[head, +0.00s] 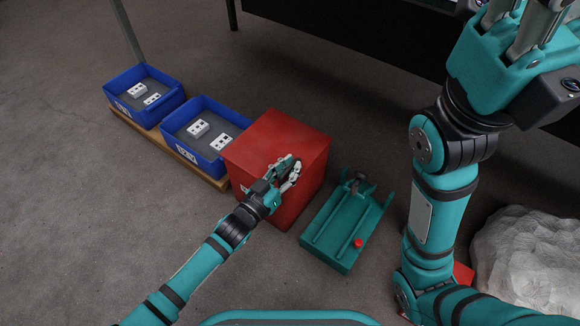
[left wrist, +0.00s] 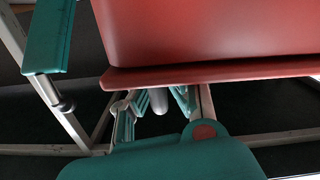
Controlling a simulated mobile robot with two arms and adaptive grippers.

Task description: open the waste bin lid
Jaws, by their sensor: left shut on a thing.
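The waste bin (head: 300,185) is a red box standing in the middle of the head view. Its flat red lid (head: 265,138) lies closed on top. My left gripper (head: 290,168) is at the lid's front right edge, shut on it; the fingers partly hide the contact. In the left wrist view the red lid (left wrist: 220,75) fills the top, and the gripper fingers (left wrist: 160,100) meet its lip. My right gripper (head: 515,25) is raised at the upper right, empty-looking, with its fingertips cut off by the frame.
Two blue crates (head: 165,112) with white housings stand on a wooden board left of the bin. A green tray-like device (head: 330,258) with a red button stands close on the bin's right. A whitish wrapped heap (head: 530,260) lies at the right. Floor at left is clear.

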